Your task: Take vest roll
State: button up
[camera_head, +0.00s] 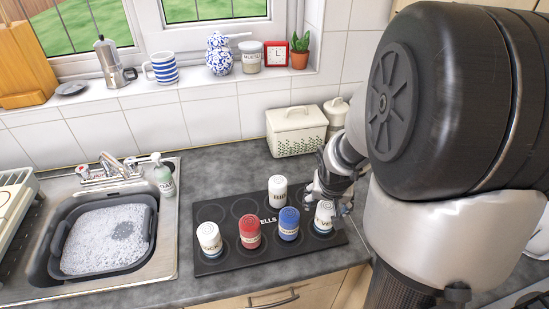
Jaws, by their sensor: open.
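The vest roll (323,219) is a white cylinder with dark lettering that seems to begin "VE". It stands upright at the right end of a black tray (207,267) with round wells. My gripper (327,200) is open and reaches down from the right over the vest roll, its fingers at the roll's top and right side. The fingers hide part of the roll, and I cannot tell whether they touch it.
A blue roll (289,224), a red roll (250,232) and a white roll (209,239) stand left of the vest roll. Another white roll (277,190) stands behind. A cream bin (296,130) is at the wall. The sink (169,240) holds a soapy basin (149,222).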

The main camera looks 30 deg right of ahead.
aim_at(325, 206)
jog(key=b+x, duration=0.1)
jog(key=x, duration=0.2)
jog(key=shift+f, duration=0.15)
jog(key=b+x, duration=0.2)
jog(key=x, duration=0.2)
jog(key=shift+d+f, duration=0.25)
jog(key=shift+f, duration=0.05)
jog(key=shift+w+d+f, duration=0.1)
jog(key=shift+f, duration=0.2)
jog(key=shift+r, duration=0.1)
jog(key=shift+c, duration=0.3)
jog(key=c, duration=1.2)
